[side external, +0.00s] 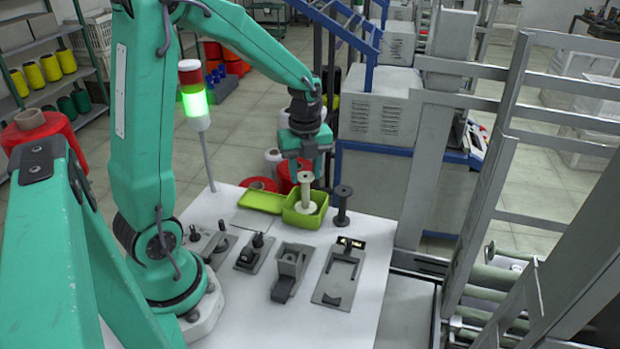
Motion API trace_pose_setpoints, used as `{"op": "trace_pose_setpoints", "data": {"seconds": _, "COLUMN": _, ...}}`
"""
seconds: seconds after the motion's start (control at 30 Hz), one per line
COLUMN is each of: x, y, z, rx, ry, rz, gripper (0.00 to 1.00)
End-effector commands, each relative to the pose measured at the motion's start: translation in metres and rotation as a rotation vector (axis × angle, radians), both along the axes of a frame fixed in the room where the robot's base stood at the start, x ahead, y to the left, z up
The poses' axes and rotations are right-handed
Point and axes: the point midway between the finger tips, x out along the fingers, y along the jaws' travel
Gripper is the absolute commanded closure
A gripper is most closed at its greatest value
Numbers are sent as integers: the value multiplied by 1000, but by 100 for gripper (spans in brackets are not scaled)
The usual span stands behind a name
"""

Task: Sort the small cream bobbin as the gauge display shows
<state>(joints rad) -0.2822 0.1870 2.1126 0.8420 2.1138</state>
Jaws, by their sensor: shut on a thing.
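The small cream bobbin (306,192) is upright, its lower flange inside the walls of the open lime-green box (304,222). I cannot tell whether it touches the box floor. My gripper (307,171) points down at the bobbin's top and is shut on it; the fingertips are small and partly hidden. The flat grey gauge (331,297) lies at the right of the white table. Its small display (351,242) at the back shows a yellowish lit area, too small to read.
A dark spool (342,207) stands just right of the box. A shallow lime-green tray (262,202) lies left of it. Grey fixtures (291,272) (254,252) stand in front. A signal lamp (195,101) glows green on a pole. The white table's front (300,325) is clear.

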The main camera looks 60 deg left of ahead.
Motion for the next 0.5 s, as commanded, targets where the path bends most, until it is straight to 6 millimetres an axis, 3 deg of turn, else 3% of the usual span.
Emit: {"op": "trace_pose_setpoints", "data": {"seconds": 0.5, "x": 0, "y": 0, "z": -11, "rx": 0, "ry": 1, "rz": 0, "gripper": 76}}
